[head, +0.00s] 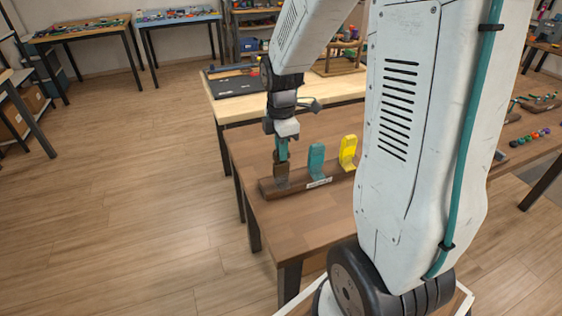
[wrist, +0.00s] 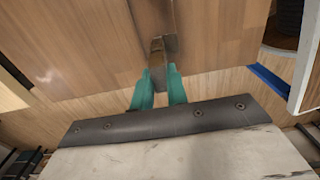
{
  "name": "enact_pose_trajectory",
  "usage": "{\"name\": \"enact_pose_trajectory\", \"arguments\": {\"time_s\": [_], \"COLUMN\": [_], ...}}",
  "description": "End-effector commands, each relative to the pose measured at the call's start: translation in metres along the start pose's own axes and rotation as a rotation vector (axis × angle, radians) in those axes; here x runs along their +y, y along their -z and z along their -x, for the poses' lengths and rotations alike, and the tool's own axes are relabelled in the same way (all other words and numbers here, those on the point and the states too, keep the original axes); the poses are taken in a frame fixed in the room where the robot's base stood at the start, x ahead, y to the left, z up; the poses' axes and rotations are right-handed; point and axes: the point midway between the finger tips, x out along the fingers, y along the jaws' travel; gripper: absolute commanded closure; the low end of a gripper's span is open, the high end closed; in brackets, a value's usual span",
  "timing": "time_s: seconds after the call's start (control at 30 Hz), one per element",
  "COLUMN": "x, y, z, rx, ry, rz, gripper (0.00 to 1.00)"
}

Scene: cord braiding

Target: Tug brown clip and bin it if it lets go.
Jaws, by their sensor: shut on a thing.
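The brown clip (head: 281,171) stands upright at the left end of a dark brown bar (head: 298,187) on the table. My gripper (head: 282,157) points down with its teal fingers shut on the top of this clip. In the wrist view, the brown clip (wrist: 157,50) shows between the teal fingertips (wrist: 159,72), its far part running toward the bar. The clip's lower end is still at the bar; I cannot tell how firmly it sits. No bin can be made out clearly.
A white label (head: 319,183) is on the bar's front. The brown table (head: 300,220) is clear in front. A dark mat (head: 236,85) lies behind.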

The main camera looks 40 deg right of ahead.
Motion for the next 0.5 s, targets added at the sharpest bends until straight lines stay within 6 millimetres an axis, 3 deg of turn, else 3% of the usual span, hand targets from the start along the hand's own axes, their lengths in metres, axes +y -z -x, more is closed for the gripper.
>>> {"name": "enact_pose_trajectory", "arguments": {"time_s": [0.5], "x": [0.0], "y": [0.0], "z": [0.021], "rx": [0.0], "ry": [-0.001], "rz": [0.0], "gripper": [1.0]}}
